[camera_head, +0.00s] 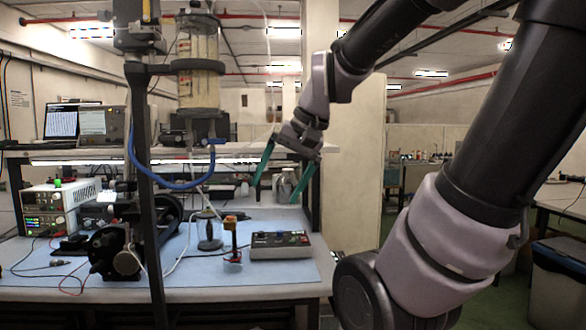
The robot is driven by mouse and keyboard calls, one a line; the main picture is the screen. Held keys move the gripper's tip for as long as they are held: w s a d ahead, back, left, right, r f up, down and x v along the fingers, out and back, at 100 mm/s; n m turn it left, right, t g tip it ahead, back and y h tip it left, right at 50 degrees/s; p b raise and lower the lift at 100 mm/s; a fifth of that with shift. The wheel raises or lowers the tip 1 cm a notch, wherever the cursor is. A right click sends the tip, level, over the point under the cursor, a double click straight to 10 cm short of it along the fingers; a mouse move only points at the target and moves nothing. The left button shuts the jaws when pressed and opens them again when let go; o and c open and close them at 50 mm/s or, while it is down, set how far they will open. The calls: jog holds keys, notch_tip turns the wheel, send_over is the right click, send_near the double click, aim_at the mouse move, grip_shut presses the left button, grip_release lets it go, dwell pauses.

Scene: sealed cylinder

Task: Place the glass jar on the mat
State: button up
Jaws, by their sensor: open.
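A small clear glass jar (286,187) stands toward the back right of the workbench, and I see it between the green fingers of my gripper. My gripper (275,196) points down with its fingers spread apart and nothing visibly clamped. Whether the fingers are around the jar or in front of it, I cannot tell. The right finger covers part of the jar's right side. The light blue mat (190,283) covers much of the bench top, in front of the jar, with equipment on it.
On the mat are a control box (281,245), a small red and yellow device (232,240), and a dark motor-like machine (112,250). A metal post (145,190) and a tall clear cylinder (199,75) with a blue hose (165,183) rise at left. Bare mat shows along the front.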

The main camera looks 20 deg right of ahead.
jog(key=d+r, duration=0.1)
jog(key=s+r+t+h, duration=0.1)
jog(key=d+r+t, duration=0.1)
jog(key=shift+s+d+n+h, duration=0.25)
jog(key=shift+d+n+h, duration=0.05)
jog(key=shift+n, duration=0.1)
dwell(2.0)
